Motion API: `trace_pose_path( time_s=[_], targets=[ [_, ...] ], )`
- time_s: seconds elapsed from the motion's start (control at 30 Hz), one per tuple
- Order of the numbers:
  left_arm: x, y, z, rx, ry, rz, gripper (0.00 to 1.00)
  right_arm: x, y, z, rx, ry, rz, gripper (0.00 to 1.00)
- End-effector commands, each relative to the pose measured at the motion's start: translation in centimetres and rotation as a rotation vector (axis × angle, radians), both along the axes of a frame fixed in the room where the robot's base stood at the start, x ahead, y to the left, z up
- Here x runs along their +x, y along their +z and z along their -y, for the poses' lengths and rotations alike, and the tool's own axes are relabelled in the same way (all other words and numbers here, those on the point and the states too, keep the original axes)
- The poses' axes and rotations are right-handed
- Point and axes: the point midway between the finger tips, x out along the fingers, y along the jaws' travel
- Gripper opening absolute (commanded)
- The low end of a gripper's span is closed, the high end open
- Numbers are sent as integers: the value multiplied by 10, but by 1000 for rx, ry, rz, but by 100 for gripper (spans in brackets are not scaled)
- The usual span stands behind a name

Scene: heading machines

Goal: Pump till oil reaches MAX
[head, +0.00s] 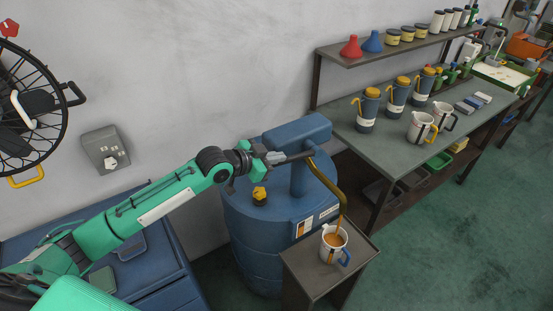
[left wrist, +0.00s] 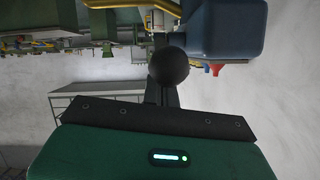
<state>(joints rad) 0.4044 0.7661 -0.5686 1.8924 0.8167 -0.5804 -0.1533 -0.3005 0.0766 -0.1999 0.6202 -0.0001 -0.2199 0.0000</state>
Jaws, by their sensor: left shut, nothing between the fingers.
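A blue oil drum (head: 255,225) stands against the wall with a blue pump head (head: 297,131) on top. A brass spout (head: 339,190) curves down from the pump. Under it, a white jug (head: 333,243) with a blue handle stands on a small dark stand (head: 306,276), with amber oil visible in it. Its MAX mark is too small to read. My left gripper (head: 275,158) is shut beside the pump, at the dark lever (head: 297,157); I cannot tell if it touches it. In the left wrist view a dark round knob (left wrist: 168,66) shows before the blue pump body (left wrist: 228,28). My right gripper is not in view.
A workbench (head: 385,148) at the right holds blue canisters (head: 368,112) and white jugs (head: 420,127). A shelf (head: 350,60) above holds red and blue funnels. A yellow-topped cap (head: 259,195) sticks up from the drum. Green floor (head: 430,240) is open at right.

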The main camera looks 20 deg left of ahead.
Motion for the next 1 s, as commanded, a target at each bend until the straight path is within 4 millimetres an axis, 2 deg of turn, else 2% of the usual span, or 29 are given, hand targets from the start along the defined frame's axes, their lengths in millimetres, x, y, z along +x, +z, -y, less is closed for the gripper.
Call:
trace_pose_path(
  time_s=[0.03,0.1,0.4,0.57,1.0],
  targets=[
    [-1,-11,0,-13,1,16,0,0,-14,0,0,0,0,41],
    [-2,-14,-1,-34,-1,42,0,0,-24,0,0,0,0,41],
    [-5,-24,-4,-98,0,128,0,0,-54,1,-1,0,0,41],
    [-7,-31,-5,-100,0,129,0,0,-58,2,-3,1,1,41],
    [-7,-28,-5,-100,0,129,0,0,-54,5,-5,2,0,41]
  ],
)
